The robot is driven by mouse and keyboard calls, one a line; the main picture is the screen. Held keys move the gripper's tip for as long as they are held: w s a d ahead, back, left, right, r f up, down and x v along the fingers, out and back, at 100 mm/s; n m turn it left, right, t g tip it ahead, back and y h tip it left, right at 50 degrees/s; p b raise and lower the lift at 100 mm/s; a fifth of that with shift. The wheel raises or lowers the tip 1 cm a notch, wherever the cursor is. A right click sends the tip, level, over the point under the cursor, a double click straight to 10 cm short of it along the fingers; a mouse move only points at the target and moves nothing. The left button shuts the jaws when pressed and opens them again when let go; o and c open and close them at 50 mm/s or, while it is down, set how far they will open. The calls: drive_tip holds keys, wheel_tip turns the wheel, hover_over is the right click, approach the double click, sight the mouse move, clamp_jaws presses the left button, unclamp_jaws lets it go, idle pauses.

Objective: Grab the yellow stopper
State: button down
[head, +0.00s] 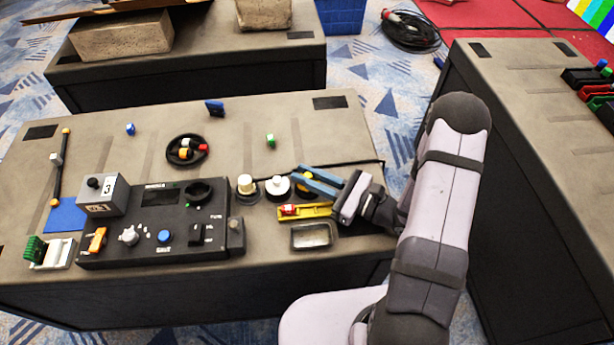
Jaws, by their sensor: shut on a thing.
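A pale yellow stopper (246,183) stands upright in a dark round base on the table, right of the black control panel. A white round piece with a small dark top (277,186) stands just right of it. My gripper (296,175) reaches in from the right, low over the table, its two blue fingers pointing left. The fingertips are at the right edge of the white piece and apart from the pale yellow stopper. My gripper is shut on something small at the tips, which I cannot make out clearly.
A yellow tray with a red piece (289,210) lies just below the fingers, and a metal dish (313,236) in front of it. The black control panel (160,225) fills the left. The table's back middle is mostly clear.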

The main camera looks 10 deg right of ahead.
sight(306, 174)
drive_tip(key=shift+r+p, duration=0.5)
drive_tip(key=shift+r, duration=4.3)
